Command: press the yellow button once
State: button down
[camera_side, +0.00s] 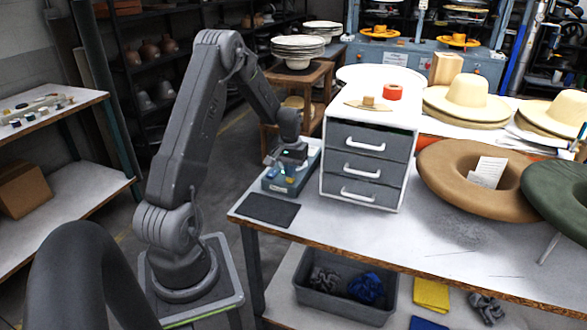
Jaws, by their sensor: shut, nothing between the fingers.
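My gripper (282,165) is shut and empty. It points down at a small blue-grey box (290,187) at the left end of the worktable, beside the drawer unit. The gripper covers much of the box's top, where small coloured parts show. I cannot make out the yellow button clearly. I cannot tell whether the fingertips touch anything on the box.
A white drawer unit (365,165) stands close to the right of the box. A dark mat (268,210) lies in front of it on the worktable (420,245). Brown (450,178) and green (565,195) rings and straw hats (467,95) are farther right.

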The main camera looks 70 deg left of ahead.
jog(key=shift+f, duration=0.65)
jog(key=shift+r, duration=0.1)
dwell(0.3)
jog(key=shift+r, duration=1.5)
notch_tip(320, 180, up, 7)
dwell(3.8)
dwell(0.3)
